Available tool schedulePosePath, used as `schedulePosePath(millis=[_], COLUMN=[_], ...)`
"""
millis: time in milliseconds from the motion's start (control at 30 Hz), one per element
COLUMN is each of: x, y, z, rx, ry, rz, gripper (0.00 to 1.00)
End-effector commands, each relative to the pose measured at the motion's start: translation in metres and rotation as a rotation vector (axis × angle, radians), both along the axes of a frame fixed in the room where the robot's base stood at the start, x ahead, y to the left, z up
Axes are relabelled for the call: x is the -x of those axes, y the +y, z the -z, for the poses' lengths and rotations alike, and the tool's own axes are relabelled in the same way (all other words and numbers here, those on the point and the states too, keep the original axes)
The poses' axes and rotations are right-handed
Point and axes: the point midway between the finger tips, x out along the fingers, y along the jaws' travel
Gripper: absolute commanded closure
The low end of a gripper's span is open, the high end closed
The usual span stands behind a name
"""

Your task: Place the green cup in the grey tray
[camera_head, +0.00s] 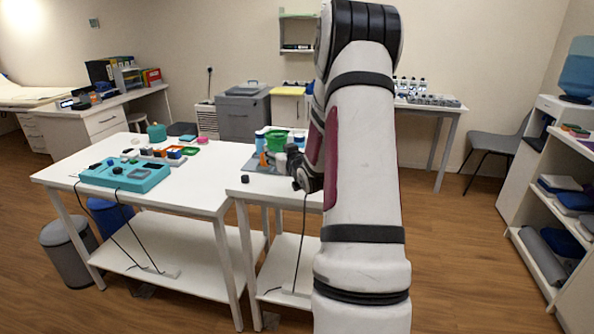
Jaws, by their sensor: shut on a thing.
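The green cup (276,140) shows on the right-hand white table, just left of my arm. My gripper (283,161) is small and partly hidden by my arm's links. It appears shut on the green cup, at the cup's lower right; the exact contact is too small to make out. A grey, flat tray-like surface (252,165) shows under and left of the gripper, largely covered by the things around it. I cannot tell whether the cup touches it or is held above.
A blue-and-white bottle (260,141) and an orange thing (264,159) stand close left of the gripper. A small dark block (245,179) lies at the table's left edge. The left table (185,190) holds a teal box (126,175) and several small coloured containers.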

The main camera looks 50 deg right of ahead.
Motion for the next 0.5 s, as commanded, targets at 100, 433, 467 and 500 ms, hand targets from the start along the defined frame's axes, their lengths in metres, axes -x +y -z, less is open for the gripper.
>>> schedulePosePath(millis=[100,433,467,500], x=[0.0,0.0,0.0,0.0], y=[0.0,0.001,0.001,0.001], z=[0.025,0.055,0.059,0.065], rx=[-0.006,-0.003,-0.004,-0.005], ry=[0.002,0.001,0.0,0.001], rz=[0.0,0.0,0.001,0.001], gripper=[0.63,0.63,0.63,0.63])
